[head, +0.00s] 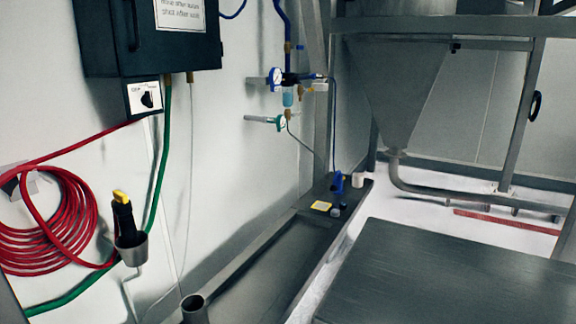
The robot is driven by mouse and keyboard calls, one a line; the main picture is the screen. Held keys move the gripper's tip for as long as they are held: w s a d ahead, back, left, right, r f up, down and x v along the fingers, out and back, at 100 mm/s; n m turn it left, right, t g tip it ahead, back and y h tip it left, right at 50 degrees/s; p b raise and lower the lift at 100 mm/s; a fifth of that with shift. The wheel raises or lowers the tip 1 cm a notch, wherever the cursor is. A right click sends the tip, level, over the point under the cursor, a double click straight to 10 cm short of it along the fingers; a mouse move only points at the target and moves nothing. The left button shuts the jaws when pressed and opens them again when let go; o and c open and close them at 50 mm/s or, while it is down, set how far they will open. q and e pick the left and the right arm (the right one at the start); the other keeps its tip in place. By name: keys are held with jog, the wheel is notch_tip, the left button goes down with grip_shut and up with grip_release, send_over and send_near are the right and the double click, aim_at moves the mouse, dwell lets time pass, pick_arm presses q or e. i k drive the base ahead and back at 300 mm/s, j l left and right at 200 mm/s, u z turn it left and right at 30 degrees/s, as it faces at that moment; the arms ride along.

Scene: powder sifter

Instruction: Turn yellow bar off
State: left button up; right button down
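A black handle with a yellow top (121,197) stands upright in a grey cup-shaped holder (131,250) by the left wall. A small box with a black rotary switch (146,99) hangs under a dark cabinet (150,45). Neither of my grippers is in view.
Coiled red hose (50,225) and a green hose (157,175) hang on the left wall. Blue and green valves with gauges (280,85) stick out from the wall. A large metal hopper (397,85) stands behind a dark flat table (450,275), whose top is clear.

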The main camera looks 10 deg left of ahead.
aim_at(121, 197)
jog(key=u, duration=1.1)
